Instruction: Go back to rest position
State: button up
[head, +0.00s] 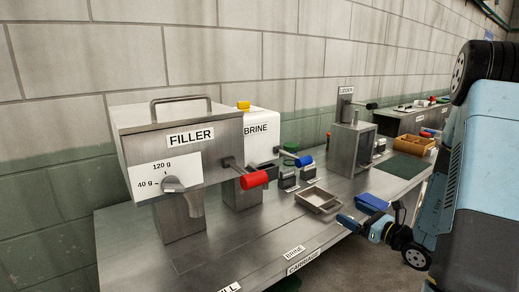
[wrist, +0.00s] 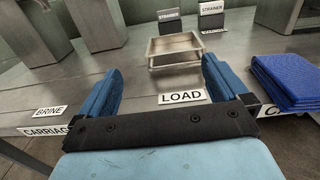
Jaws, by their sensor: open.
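My gripper (wrist: 157,88) is open and empty in the wrist view, its two blue fingers spread apart in front of the bench edge with the LOAD label (wrist: 183,97). A shallow metal tray (wrist: 174,51) stands on the bench beyond the fingertips, apart from them. In the head view my gripper (head: 362,225) is at the bench's front edge, to the right of the tray (head: 318,199). A blue folded cloth or pad (wrist: 288,78) lies right of my right finger; it also shows in the head view (head: 372,203).
The FILLER machine (head: 183,150) with a red-handled lever (head: 254,180) and the BRINE unit (head: 262,127) stand at left. A wooden box (head: 415,145) is farther right. A wall runs behind.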

jog(key=s+a+r+n+g+y, duration=0.1)
jog(key=s+a+r+n+g, duration=1)
jog(key=s+a+n+g, duration=0.4)
jog(key=s+d+r+n+t+h, duration=0.6)
jog(key=s+d+r+n+h, duration=0.2)
jog(key=n, duration=0.5)
notch_tip(320, 180, up, 2)
jog(key=s+h, duration=0.2)
jog(key=h, duration=0.1)
jog(key=shift+d+r+n+h, duration=0.25)
jog(key=shift+n+h, duration=0.05)
